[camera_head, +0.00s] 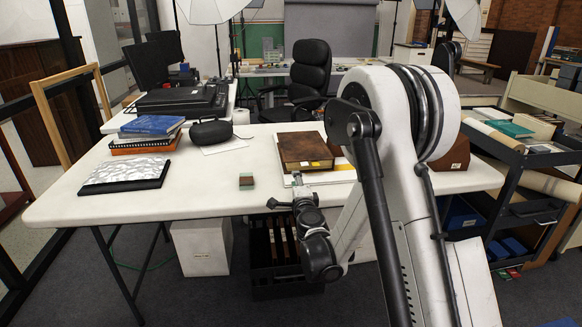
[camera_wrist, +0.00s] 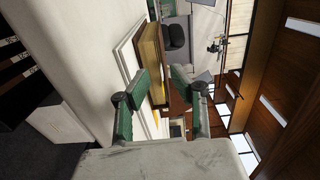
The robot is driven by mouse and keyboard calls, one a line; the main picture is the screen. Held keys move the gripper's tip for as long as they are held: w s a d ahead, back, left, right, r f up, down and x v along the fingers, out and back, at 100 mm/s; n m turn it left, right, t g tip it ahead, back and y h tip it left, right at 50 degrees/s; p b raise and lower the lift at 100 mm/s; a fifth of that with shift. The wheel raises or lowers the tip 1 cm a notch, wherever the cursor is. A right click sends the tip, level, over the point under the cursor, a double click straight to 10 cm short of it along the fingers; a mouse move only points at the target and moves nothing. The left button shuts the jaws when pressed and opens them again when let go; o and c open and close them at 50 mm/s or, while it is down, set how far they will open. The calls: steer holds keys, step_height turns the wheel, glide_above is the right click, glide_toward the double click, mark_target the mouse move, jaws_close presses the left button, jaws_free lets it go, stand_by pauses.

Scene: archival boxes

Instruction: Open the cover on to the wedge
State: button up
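A thick brown book (camera_head: 303,148) lies closed on a white board on the table, with a small label on its cover. In the wrist view the same book (camera_wrist: 151,58) appears turned on its side, its pale page edges showing. A reddish-brown wedge (camera_head: 456,157) stands to the right of the book, partly hidden behind my arm. A bit more brown shows just right of the book, too covered to identify. My gripper (camera_head: 297,180) is just in front of the book's near edge. In the wrist view my gripper (camera_wrist: 168,84) has its green-padded fingers spread apart, with nothing held between them.
A patterned folder (camera_head: 126,173), stacked books (camera_head: 150,132) and a dark round device (camera_head: 210,132) lie further left. A loaded cart (camera_head: 520,150) stands right.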

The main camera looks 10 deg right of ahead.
mark_target(290, 162)
steer(key=w, duration=0.4)
steer(key=w+b, duration=0.1)
steer(key=w, duration=0.3)
steer(key=w+b, duration=0.1)
steer(key=w, duration=0.3)
steer(key=shift+d, duration=0.35)
jaws_close()
